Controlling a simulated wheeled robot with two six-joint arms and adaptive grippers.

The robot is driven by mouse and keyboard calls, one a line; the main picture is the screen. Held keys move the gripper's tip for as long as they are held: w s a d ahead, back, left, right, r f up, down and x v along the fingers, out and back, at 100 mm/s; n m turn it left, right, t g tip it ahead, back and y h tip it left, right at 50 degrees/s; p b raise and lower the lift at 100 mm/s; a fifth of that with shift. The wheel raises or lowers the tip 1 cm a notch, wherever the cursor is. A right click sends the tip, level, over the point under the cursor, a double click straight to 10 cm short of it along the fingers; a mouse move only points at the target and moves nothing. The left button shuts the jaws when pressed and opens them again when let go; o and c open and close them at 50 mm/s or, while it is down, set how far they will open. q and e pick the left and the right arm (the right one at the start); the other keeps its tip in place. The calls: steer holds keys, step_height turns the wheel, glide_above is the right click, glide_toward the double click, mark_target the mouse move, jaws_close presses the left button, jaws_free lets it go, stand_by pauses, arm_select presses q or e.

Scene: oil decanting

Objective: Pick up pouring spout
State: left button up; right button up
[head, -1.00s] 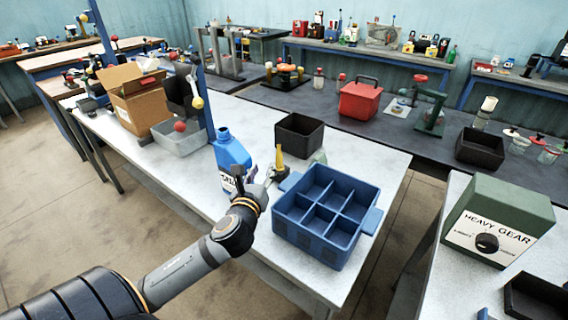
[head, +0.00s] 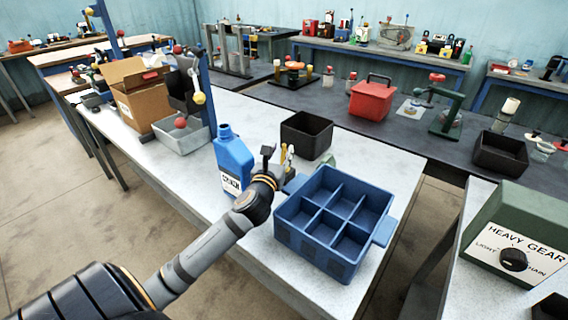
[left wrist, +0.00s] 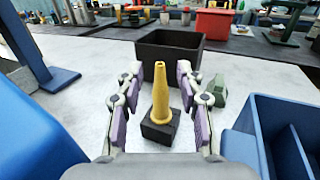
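The yellow pouring spout (left wrist: 161,95) stands upright on a small black block (left wrist: 161,128) in the left wrist view. My left gripper (left wrist: 154,95) is open, with its fingers to the left and right of the spout and apart from it. In the head view my left gripper (head: 278,158) is at the spout, which is mostly hidden behind it. A blue oil bottle (head: 232,162) stands just left of the gripper. My right gripper is not in view.
A blue divided crate (head: 290,240) stands close on the right. A black bin (head: 306,135) stands behind the spout, with a small green object (left wrist: 219,90) near it. A grey tray (head: 182,141) and cardboard box (head: 135,95) are farther left.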

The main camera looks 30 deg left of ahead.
mark_target(284, 146)
arm_select(q)
steer(key=x, duration=0.4)
steer(key=shift+w+f, duration=0.1)
steer(key=shift+f, duration=0.05)
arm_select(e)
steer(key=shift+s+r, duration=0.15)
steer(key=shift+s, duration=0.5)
arm_select(q)
steer(key=shift+c, duration=0.4)
jaws_close()
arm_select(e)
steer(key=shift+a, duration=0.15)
